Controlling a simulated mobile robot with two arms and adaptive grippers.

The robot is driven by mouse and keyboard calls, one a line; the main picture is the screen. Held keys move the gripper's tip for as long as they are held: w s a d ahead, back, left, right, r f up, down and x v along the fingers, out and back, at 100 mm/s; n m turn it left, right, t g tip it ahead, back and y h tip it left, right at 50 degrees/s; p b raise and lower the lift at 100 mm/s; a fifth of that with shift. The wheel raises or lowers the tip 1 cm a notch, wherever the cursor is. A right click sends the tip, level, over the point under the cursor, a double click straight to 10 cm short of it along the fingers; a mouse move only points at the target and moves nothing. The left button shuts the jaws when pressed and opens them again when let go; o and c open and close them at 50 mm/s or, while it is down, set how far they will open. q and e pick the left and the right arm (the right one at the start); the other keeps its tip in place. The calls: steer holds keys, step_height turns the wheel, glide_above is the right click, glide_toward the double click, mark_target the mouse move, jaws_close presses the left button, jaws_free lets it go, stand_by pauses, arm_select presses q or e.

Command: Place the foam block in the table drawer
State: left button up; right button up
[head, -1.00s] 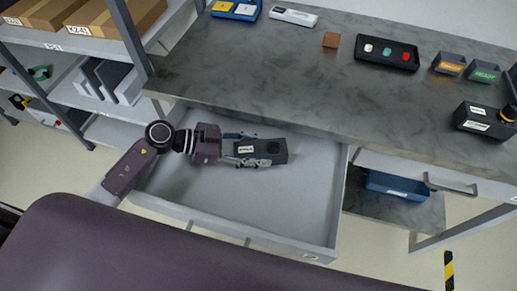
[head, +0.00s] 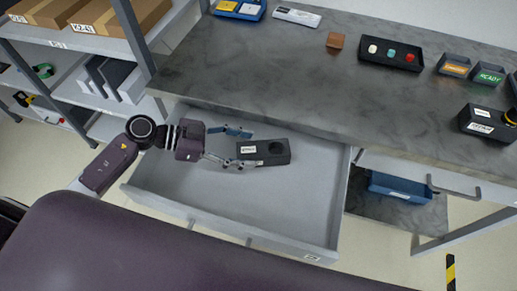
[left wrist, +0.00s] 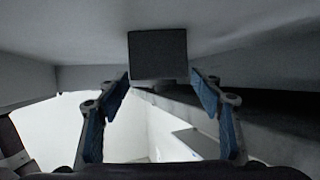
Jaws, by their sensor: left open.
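The foam block (head: 275,153), a dark grey block with a round hole on top and a white label, lies inside the open table drawer (head: 235,205). It is in the drawer's rear part, near the table edge. My left gripper (head: 247,148) is open at the block's left end, and the block's label end is close to the fingertips. In the left wrist view the block (left wrist: 158,54) shows as a dark square end face ahead of the two spread blue fingers (left wrist: 161,82). Whether a finger still touches it I cannot tell. My right gripper is not in view.
The grey tabletop (head: 290,75) overhangs the drawer's back. A shelf unit (head: 140,30) stands at left. The drawer's front half is clear.

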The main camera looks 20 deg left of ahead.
arm_select(q)
steer(key=v, duration=0.6)
steer(key=shift+s+a, duration=0.1)
steer(key=shift+s+a+r, duration=0.1)
steer(key=shift+a+r, duration=0.15)
steer(key=shift+a, duration=0.15)
steer(key=shift+r, duration=0.1)
